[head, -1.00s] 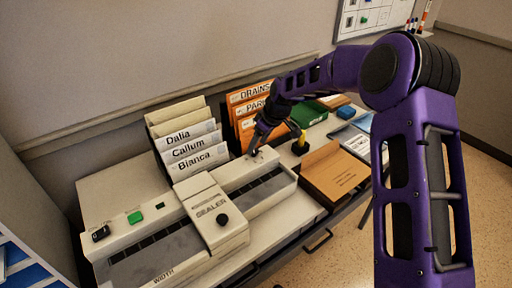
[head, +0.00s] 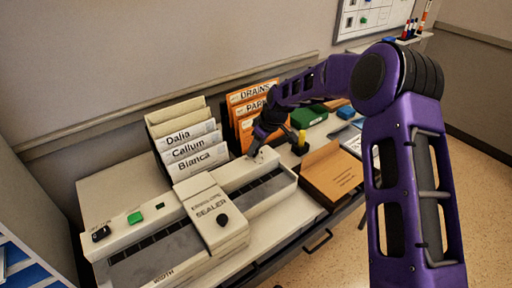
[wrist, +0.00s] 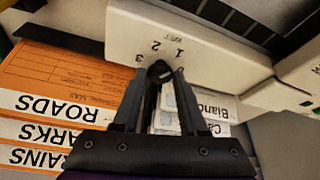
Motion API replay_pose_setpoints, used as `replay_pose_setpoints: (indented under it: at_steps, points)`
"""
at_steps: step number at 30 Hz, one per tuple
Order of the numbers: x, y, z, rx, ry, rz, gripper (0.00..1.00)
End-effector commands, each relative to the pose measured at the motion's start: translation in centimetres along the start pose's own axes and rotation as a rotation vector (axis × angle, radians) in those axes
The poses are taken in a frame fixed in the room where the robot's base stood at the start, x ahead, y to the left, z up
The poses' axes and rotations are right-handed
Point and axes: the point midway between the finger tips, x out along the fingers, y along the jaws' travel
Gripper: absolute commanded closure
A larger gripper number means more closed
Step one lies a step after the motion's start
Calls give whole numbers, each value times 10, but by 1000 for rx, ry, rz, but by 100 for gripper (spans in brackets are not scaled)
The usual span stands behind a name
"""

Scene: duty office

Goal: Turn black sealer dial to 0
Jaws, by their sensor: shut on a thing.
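The cream envelope sealer (head: 240,172) lies along the desk, with its right end under my gripper (head: 254,151). In the wrist view my gripper (wrist: 160,85) is shut on the small black dial (wrist: 160,69) at that end of the sealer (wrist: 215,50). The printed numbers 1, 2 and 3 show beside the dial; the 0 and the dial's pointer cannot be made out. In the head view the dial is hidden by my gripper.
White name folders (head: 190,145) and orange folders (head: 245,105) stand close behind the sealer. A black round knob (head: 222,219), a green button (head: 135,217) and a black switch (head: 101,233) are elsewhere on the sealer. A yellow-handled stamp (head: 301,141) and brown box (head: 329,174) stand to the right.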

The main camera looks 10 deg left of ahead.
Motion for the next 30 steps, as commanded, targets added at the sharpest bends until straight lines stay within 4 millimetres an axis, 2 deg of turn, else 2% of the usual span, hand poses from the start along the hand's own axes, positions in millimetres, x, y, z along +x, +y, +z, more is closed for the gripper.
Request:
replay_pose_setpoints:
  at_steps: [7, 14, 30]
  points:
    - [0, 0, 0, 12, 0, 6, 100]
    - [1, -2, 0, 95, 0, 42, 100]
    - [2, -7, -3, 532, 2, 225, 100]
